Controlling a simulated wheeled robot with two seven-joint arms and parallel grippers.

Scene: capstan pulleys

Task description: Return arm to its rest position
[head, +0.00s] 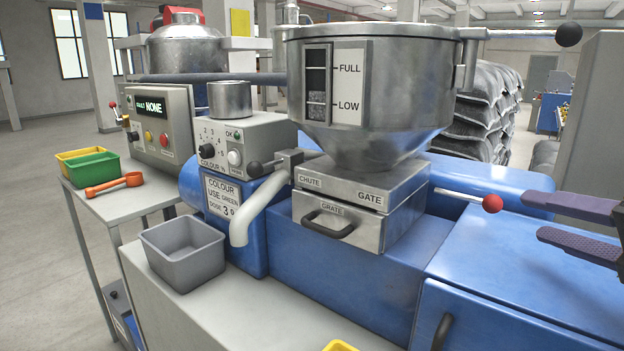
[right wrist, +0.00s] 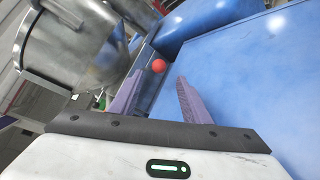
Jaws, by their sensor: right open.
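My right gripper (head: 548,221) comes in from the right edge of the head view, above the blue machine cover. Its two purple-grey fingers are apart with nothing between them. In the right wrist view the open fingers (right wrist: 157,96) point toward a red ball knob (right wrist: 158,66). That red knob (head: 492,203) ends a metal rod beside the gate box (head: 360,200) in the head view. The knob is apart from the fingertips, to their left in the head view. My left gripper is not in view.
A steel hopper (head: 400,95) stands above the gate box. The blue cover (head: 530,285) lies below my right gripper. A grey bin (head: 183,252) sits on the front ledge. A side table at left holds a green tray (head: 93,168) and an orange scoop (head: 114,184).

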